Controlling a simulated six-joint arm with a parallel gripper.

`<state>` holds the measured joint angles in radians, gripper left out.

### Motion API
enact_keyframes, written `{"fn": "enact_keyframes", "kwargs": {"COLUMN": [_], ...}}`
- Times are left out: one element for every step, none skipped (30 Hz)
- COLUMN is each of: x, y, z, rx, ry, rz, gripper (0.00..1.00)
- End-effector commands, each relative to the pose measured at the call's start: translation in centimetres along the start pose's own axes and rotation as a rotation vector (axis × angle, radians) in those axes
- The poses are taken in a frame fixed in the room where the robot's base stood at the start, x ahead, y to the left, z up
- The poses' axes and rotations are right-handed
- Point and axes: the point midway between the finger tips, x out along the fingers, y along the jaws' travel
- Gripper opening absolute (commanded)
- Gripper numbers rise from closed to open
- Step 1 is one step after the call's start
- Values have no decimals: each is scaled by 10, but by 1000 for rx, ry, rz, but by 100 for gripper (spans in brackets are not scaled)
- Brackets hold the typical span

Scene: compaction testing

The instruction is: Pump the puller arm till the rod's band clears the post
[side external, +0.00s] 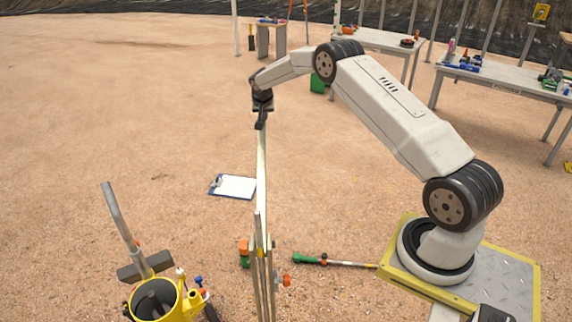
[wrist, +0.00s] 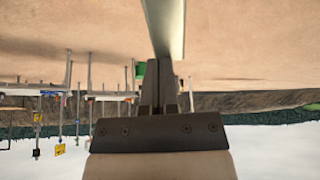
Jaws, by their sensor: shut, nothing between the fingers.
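My gripper (side external: 261,122) is shut and points down at the top end of a long pale metal bar, which looks like the puller arm (side external: 262,170). In the wrist view the gripper (wrist: 167,72) is right at the near end of the bar (wrist: 166,25). I cannot tell whether they touch. The bar stands nearly upright. Its lower part meets a narrow upright post (side external: 271,300) with a small yellow mark near its top. I cannot tell if that mark is the rod's band. The rod is not clearly distinguishable from the post.
A yellow bucket (side external: 136,306) with tools stands at the lower left. A green-handled tool (side external: 312,260) lies right of the post. A clipboard (side external: 236,187) lies on the sandy ground behind. Tables (side external: 510,84) with equipment stand at the back right. Ground at the left is open.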

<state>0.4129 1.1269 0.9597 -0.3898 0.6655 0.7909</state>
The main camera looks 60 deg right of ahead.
Motion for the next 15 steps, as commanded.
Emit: {"fn": "enact_keyframes", "kwargs": {"x": [9,13,18,21,25,30,33,37,41,45,49,53,57,59,63], "y": [2,2,2,2,2,2,2,2,2,2,2,2,2,2,2], "z": [2,3,4,4,5,6,6,8,8,9,10,11,12,12,14], "rx": [0,0,0,0,-1,-1,-1,-1,-1,-1,-1,-1,-1,-1,-1], "ry": [-3,-3,-3,-3,-4,-3,-3,-4,-3,-4,-4,-3,-4,-3,-4], "rz": [3,3,3,3,3,3,3,3,3,3,3,3,3,3,3], "gripper": [0,0,0,0,0,0,0,0,0,0,0,0,0,0,0]}}
